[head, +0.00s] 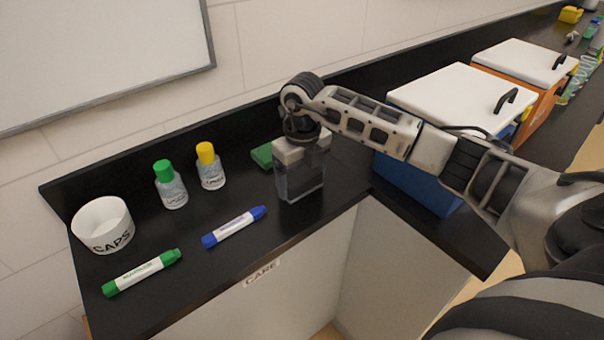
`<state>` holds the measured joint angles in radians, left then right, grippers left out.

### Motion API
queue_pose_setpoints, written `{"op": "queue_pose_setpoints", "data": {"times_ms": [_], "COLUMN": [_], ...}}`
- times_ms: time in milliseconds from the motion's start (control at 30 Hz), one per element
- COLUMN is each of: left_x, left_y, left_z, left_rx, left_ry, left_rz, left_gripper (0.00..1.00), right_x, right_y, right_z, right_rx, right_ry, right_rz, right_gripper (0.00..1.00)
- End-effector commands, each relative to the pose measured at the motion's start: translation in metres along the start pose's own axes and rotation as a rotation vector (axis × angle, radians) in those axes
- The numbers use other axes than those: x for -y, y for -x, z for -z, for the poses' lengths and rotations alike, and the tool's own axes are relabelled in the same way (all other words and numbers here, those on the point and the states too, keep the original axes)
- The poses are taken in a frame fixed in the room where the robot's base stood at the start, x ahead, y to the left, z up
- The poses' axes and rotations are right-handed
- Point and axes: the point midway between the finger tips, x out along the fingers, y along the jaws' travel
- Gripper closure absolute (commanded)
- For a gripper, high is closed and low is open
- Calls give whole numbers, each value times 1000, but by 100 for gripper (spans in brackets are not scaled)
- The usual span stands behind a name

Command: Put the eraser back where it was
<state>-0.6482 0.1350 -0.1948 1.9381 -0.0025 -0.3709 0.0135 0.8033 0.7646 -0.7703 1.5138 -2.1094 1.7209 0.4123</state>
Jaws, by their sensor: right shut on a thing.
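My right gripper (301,182) reaches over the counter from the right and points down. It is shut on a green block, which I take to be the eraser (263,155). Only the left end of the green block shows, beside and behind the fingers; the rest is hidden by the gripper. I cannot tell whether the block touches the counter. My left gripper is not in view.
On the black counter (225,262) stand a white CAPS cup (103,226), a green-capped bottle (172,191) and a yellow-capped bottle (211,172). A green marker (141,273) and a blue marker (234,227) lie in front. White-lidded boxes (455,95) stand at right. A whiteboard (95,55) hangs behind.

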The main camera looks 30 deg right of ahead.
Motion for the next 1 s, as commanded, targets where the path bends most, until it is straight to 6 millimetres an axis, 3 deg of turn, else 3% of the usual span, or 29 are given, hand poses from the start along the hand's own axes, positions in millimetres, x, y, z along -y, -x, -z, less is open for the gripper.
{"op": "queue_pose_setpoints", "data": {"times_ms": [67,100,133,167,467,1000], "left_x": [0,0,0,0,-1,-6], "left_y": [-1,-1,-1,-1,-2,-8], "left_z": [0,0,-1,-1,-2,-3], "left_rx": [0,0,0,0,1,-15], "left_ry": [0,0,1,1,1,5], "left_rz": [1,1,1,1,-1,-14], "left_gripper": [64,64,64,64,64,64], "right_x": [0,0,0,0,0,0], "right_y": [-1,-1,-1,-1,6,105], "right_z": [0,0,0,1,0,0], "right_rx": [-2,-2,-2,-3,0,2], "right_ry": [1,1,1,1,1,1], "right_rz": [-1,-1,-1,-1,-1,0], "right_gripper": [37,10,2,0,0,0]}}
